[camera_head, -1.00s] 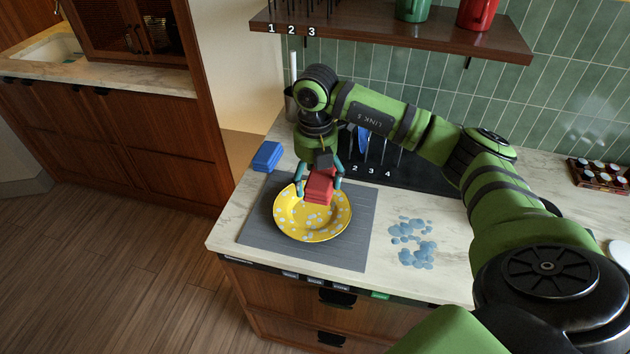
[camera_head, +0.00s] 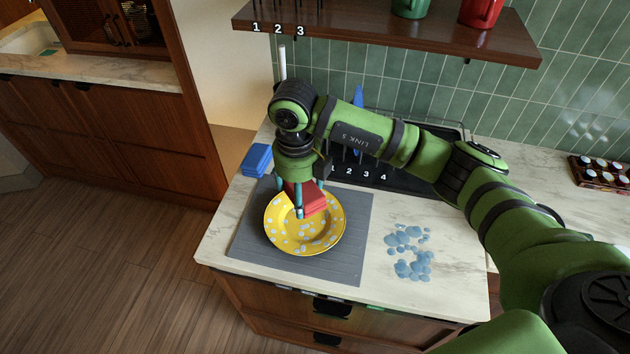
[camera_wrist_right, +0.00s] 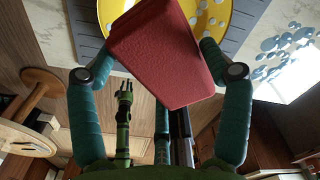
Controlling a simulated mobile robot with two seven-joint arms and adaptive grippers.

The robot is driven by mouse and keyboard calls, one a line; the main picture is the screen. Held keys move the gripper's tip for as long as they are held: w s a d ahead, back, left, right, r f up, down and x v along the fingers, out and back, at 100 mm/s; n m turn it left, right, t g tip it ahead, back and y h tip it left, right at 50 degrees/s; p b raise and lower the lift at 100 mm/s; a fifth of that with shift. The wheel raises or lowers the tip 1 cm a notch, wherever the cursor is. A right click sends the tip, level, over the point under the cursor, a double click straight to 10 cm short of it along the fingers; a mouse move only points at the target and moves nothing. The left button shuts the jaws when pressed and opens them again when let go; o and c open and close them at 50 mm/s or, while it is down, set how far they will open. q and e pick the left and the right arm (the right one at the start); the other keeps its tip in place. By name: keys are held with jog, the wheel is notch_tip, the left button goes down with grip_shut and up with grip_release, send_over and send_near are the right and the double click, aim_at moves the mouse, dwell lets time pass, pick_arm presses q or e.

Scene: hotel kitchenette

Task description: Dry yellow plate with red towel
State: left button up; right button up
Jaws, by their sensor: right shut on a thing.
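The yellow plate (camera_head: 328,240) lies on a grey mat (camera_head: 353,240) on the counter. Pale spots, which look like water drops, cover its face. My right gripper (camera_head: 298,208) is shut on the folded red towel (camera_head: 314,198), over the plate's upper part. I cannot tell whether the towel touches the plate. My left gripper is not recognisable in the head view.
A folded blue cloth (camera_head: 256,160) lies at the counter's left edge. Bluish puddles (camera_head: 408,250) lie right of the mat. A dark rack numbered with labels (camera_head: 385,190) stands behind. A wooden shelf (camera_head: 400,38) with a green mug and a red mug (camera_head: 481,12) hangs above.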

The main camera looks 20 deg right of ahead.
jog(key=shift+s+a+f+b, duration=0.15)
jog(key=shift+f+b, duration=0.15)
jog(key=shift+f, duration=0.3)
jog(key=shift+s+d+f+b, duration=0.1)
jog(key=shift+f+b, duration=0.2)
jog(key=shift+f, duration=0.25)
notch_tip(320, 180, down, 5)
jog(key=b, duration=0.3)
jog(key=shift+w+b, duration=0.15)
jog(key=shift+b, duration=0.25)
jog(key=shift+f, duration=0.25)
jog(key=shift+f+b, duration=0.1)
jog(key=shift+b, duration=0.25)
pick_arm(q)
jog(key=s+f, duration=0.3)
jog(key=f, duration=0.3)
jog(key=shift+a+g, duration=0.3)
jog(key=shift+f+b, duration=0.35)
jog(key=shift+f, duration=0.05)
pick_arm(e)
jog(key=shift+f, duration=0.35)
